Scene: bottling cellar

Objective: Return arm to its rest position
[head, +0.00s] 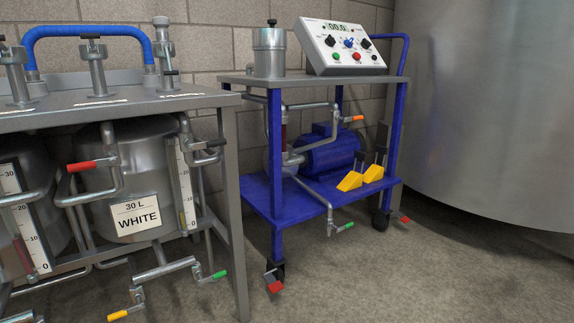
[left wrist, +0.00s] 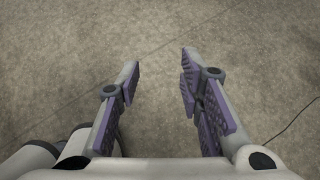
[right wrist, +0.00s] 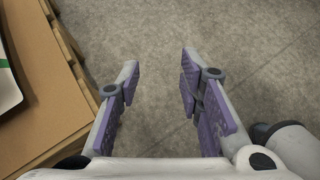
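My left gripper (left wrist: 160,75) is open and empty in the left wrist view, its purple-padded fingers wide apart above bare concrete floor. My right gripper (right wrist: 160,75) is also open and empty in the right wrist view, above the floor beside a brown, wooden-looking stack. Neither gripper nor arm shows in the head view. Nothing lies between the fingers of either gripper.
A grey bench (head: 180,102) with steel tanks, including one labelled 30 L WHITE (head: 135,215), stands at left. A blue pump cart (head: 262,193) carries a control box (head: 341,48). A large vat (head: 480,110) is at right. The brown stack (right wrist: 40,95) edges the right wrist view.

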